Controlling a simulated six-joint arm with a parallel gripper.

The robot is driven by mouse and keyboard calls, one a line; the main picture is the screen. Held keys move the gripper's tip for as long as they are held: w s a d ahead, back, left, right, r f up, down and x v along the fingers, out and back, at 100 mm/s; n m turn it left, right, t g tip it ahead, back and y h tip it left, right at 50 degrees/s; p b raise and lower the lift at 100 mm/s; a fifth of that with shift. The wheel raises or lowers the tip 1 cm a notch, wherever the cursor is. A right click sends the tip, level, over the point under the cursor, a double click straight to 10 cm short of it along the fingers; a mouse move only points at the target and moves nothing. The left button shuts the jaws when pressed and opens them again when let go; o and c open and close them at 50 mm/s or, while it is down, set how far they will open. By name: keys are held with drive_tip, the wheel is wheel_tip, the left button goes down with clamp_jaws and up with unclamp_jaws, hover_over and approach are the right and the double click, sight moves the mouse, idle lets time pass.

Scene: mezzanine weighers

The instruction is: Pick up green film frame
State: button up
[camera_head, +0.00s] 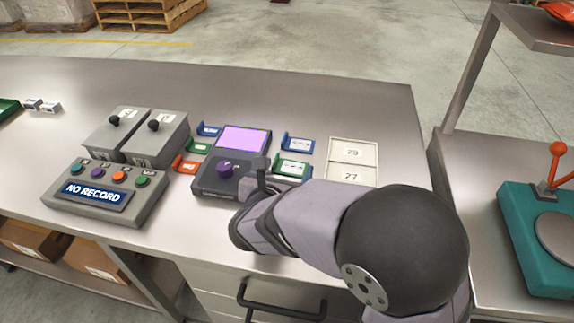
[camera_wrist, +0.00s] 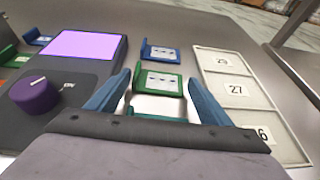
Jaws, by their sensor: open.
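A green film frame (camera_head: 293,168) with a white, dark-marked face sits right of the viewer box in the head view. In the wrist view the green frame (camera_wrist: 160,83) lies between and just beyond the fingertips. My gripper (camera_wrist: 158,78) is open and empty, with one blue-grey finger on each side of the frame's near part. In the head view my gripper (camera_head: 265,176) is left of the frame, partly hidden by my arm. I cannot tell its height over the frame. A teal-green edge (camera_wrist: 156,115) shows nearer, mostly hidden by the gripper.
A blue frame (camera_wrist: 160,54) stands behind the green one. A numbered white tray (camera_wrist: 203,75) lies right. The viewer box (camera_head: 243,139) with purple screen and knob is left, with blue, green and orange holders (camera_head: 186,165) beyond. A NO RECORD panel (camera_head: 105,195) stands farther left.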

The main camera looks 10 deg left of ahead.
sight(291, 165)
drive_tip(key=shift+x, duration=1.1)
drive_tip(key=c, duration=0.7)
drive_tip(key=shift+o, duration=0.2)
drive_tip(key=shift+r, duration=0.1)
